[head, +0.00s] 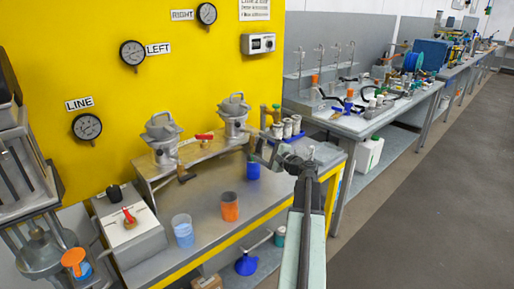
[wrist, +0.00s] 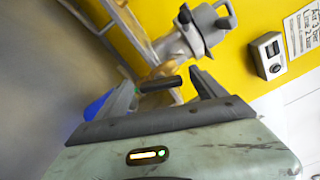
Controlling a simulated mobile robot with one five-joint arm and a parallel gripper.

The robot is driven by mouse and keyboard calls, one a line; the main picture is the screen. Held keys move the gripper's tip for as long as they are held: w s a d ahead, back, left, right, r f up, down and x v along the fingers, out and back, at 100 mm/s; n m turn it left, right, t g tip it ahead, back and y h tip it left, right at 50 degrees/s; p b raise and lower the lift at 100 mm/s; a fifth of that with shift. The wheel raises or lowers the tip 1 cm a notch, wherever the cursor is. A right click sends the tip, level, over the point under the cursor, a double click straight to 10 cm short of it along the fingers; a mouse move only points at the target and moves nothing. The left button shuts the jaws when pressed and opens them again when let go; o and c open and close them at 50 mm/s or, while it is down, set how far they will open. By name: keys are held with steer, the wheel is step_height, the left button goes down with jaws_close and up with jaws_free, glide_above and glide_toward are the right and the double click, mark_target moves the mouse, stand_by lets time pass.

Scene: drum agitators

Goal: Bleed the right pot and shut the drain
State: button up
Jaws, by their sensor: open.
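The right pot (head: 234,117) is a grey lidded vessel at the back of the bench; a grey pot also shows in the wrist view (wrist: 203,30). The left pot (head: 162,138) stands to its left, with a dark lever (head: 183,176) below it. My gripper (head: 272,155) is open in front and to the right of the right pot. In the wrist view my gripper (wrist: 160,80) has its fingers apart, with a black handle (wrist: 160,85) showing between them; contact cannot be told. A blue cup (head: 253,168) stands below the right pot.
An orange cup (head: 230,207) and a pale blue cup (head: 183,230) stand on the bench. A red-handled valve (head: 204,136) sits between the pots. A control box (head: 130,225) with a red lever is at left. Gauges, including RIGHT (head: 206,14), hang on the yellow wall.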

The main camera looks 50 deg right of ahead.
steer(key=s, duration=0.6)
steer(key=shift+a, duration=0.25)
